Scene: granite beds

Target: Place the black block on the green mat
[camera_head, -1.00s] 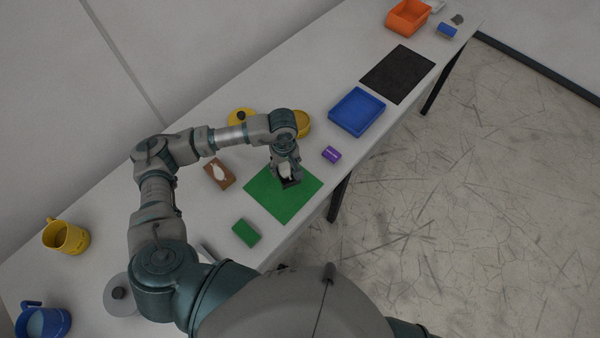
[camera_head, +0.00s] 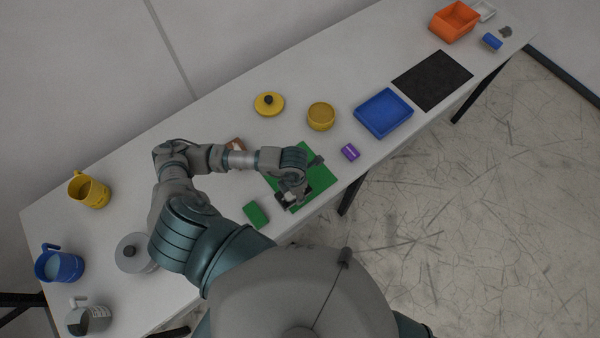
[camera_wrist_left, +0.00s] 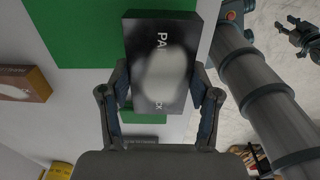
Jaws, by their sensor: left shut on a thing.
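The black block (camera_wrist_left: 160,62), with pale lettering and a whitish patch on its face, is between the fingers of my left gripper (camera_wrist_left: 160,92) in the left wrist view. The gripper is shut on it. In the head view my left gripper (camera_head: 292,196) is over the near-left part of the green mat (camera_head: 322,180) and hides most of the block. The mat also shows behind the block in the wrist view (camera_wrist_left: 80,35). I cannot tell whether the block touches the mat. My right gripper (camera_wrist_left: 303,40) seems to show at the wrist view's upper right, its opening unclear.
A green block (camera_head: 256,214) lies left of the mat and a purple block (camera_head: 350,152) right of it. A brown block (camera_head: 236,144) is partly hidden by my arm.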

